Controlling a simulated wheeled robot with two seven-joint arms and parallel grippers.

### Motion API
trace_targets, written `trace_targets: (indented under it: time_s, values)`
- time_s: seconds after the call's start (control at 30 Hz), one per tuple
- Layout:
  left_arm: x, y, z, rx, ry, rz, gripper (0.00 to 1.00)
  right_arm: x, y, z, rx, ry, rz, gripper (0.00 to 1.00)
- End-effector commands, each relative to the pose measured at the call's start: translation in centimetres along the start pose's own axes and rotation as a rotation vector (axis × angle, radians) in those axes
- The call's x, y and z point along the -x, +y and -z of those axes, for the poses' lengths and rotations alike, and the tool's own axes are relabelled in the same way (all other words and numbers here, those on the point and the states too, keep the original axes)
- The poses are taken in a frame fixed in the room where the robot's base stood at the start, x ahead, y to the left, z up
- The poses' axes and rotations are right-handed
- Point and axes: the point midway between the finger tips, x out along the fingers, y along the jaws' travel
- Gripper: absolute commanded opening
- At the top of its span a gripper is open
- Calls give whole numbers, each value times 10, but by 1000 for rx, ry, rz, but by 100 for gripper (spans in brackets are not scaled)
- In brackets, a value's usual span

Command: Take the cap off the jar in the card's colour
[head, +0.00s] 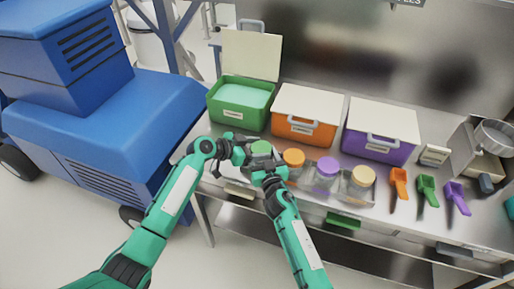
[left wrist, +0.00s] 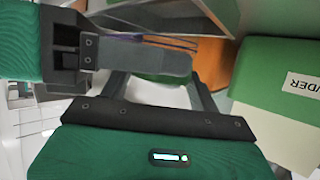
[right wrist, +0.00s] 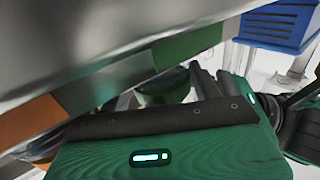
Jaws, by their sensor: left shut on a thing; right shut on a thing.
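The jar with the green cap (head: 261,147) stands at the left end of a row of jars on the bench. My left gripper (head: 240,153) is shut on it from the left. My right gripper (head: 267,176) is shut on it from the front. In the left wrist view, green shows between the fingers (left wrist: 158,78). Fingers and arms hide much of this jar, so I cannot tell exactly which part each holds. Jars with an orange cap (head: 293,157), a purple cap (head: 327,167) and a tan cap (head: 362,175) stand to its right. I cannot clearly identify the card.
An open green bin (head: 239,117), an orange bin (head: 302,130) and a purple bin (head: 378,148) stand behind the jars. Orange (head: 398,183), green (head: 427,188) and purple (head: 457,196) scoops lie at right, near a small pale stand (head: 435,155). A blue machine (head: 110,120) stands left.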

Motion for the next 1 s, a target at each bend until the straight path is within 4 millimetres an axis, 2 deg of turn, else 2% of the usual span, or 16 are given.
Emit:
trace_targets:
  time_s: [0.47, 1.0]
  values:
    - [0, 0, 1, 0, 0, 0, 35, 0, 0, -2, 0, -3, -1, 23]
    - [7, 0, 18, -2, 0, 0, 35, 0, 0, -2, 0, -3, -1, 23]
